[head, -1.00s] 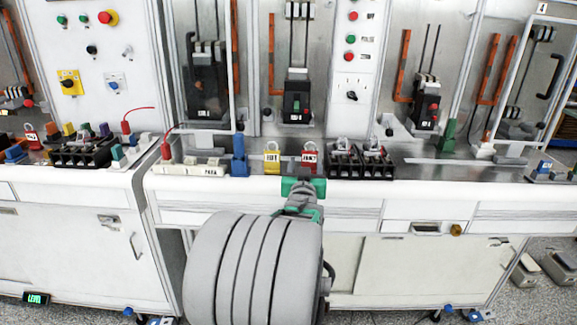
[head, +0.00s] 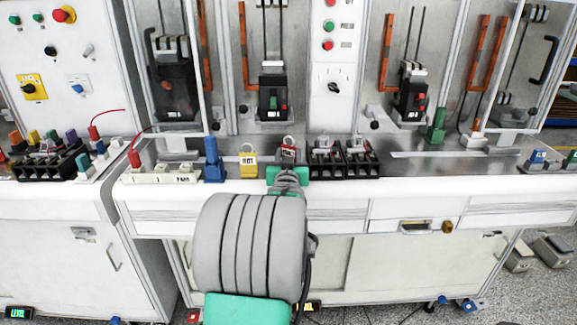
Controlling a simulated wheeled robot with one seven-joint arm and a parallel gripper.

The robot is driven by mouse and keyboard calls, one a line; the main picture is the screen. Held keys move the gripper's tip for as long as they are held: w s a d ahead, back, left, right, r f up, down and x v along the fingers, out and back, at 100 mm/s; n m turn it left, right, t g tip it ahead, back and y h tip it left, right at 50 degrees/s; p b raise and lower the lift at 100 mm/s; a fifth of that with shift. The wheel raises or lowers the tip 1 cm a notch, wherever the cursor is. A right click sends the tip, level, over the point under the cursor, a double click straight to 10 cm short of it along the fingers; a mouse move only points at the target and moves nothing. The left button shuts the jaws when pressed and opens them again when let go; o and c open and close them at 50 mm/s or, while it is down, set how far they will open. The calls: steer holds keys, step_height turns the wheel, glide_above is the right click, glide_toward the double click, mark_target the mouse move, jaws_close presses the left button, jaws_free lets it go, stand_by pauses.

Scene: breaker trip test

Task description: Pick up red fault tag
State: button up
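The red fault tag (head: 288,153) looks like a small red padlock with a pale shackle and a label. It stands upright at the front of the grey worktop, between a yellow tag (head: 248,163) and black terminal blocks (head: 342,161). My gripper (head: 287,168), with a green body, is right in front of the red tag in the head view and covers its lower part. The fingers are hidden behind the gripper body. I cannot tell whether they touch the tag or how far apart they are.
A blue block (head: 213,163) stands left of the yellow tag. The black terminal blocks are close on the right. Behind are breakers (head: 273,97) on upright panels and a green block (head: 436,127). The worktop right of the terminal blocks is fairly clear.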

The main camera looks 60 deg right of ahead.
steer(key=shift+f, duration=0.1)
jaws_close()
stand_by(0.6)
